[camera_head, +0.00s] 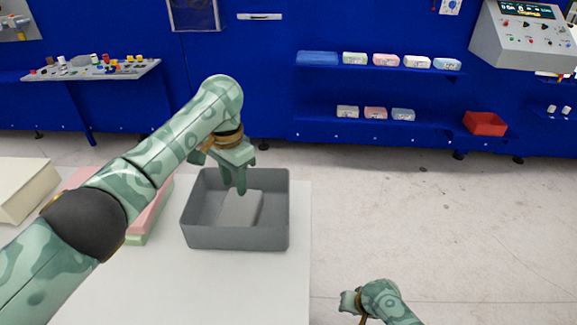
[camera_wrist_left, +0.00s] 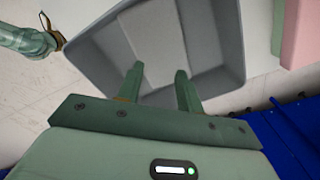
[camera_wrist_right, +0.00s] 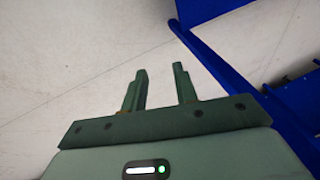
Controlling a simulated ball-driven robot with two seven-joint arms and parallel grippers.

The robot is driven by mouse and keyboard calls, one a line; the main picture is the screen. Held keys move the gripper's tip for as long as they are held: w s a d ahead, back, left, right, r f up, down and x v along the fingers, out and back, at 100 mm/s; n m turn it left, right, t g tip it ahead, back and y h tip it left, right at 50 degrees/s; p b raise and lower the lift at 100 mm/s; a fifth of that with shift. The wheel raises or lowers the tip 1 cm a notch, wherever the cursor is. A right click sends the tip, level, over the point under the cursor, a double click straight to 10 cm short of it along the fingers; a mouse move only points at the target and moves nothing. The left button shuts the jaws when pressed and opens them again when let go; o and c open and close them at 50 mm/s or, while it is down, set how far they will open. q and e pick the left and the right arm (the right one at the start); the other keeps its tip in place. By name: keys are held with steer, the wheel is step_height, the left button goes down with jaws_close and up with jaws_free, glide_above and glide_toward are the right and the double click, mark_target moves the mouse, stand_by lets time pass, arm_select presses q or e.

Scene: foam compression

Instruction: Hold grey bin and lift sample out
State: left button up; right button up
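The grey bin (camera_head: 235,236) stands on the white table near its right edge. A light grey, block-shaped sample (camera_head: 240,208) lies inside it, leaning or lying toward the middle of the bin. My left gripper (camera_head: 241,190) points down into the bin from its far side, at the sample's top end. In the left wrist view my left gripper (camera_wrist_left: 160,78) is open, with the sample (camera_wrist_left: 150,45) below and beyond its fingertips; I cannot tell whether they touch. My right gripper (camera_wrist_right: 160,75) is open and empty, over bare floor. It sits low right in the head view (camera_head: 350,302).
Pink and green foam slabs (camera_head: 145,222) and a cream block (camera_head: 22,188) lie on the table (camera_head: 200,290) left of the bin. Blue shelves (camera_head: 380,68) with packaged samples and a red bin (camera_head: 485,123) stand at the back. The floor at right is clear.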

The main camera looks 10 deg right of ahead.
steer(key=w+a+r+m+t+y, duration=0.1)
steer(key=w+a+r, duration=0.1)
steer(key=w+r, duration=0.65)
steer(key=w+a+r+y, duration=0.15)
steer(key=w+r, duration=0.35)
steer(key=r, duration=0.7)
steer(key=w+a+r+m+t+y, duration=0.1)
steer(key=w+a+r, duration=0.1)
steer(key=w+r, duration=0.65)
arm_select(q)
steer(key=shift+a, duration=0.1)
arm_select(e)
steer(key=s+a+r+n+g+h, duration=0.2)
steer(key=s+a+r+g+h, duration=0.15)
steer(key=a+r, duration=0.4)
steer(key=s+a+r+n+g+h, duration=0.2)
steer(key=s+a+r, duration=0.2)
steer(key=r, duration=0.6)
steer(key=f, duration=1.6)
steer(key=shift+d, duration=0.25)
steer(key=shift+c, duration=0.3)
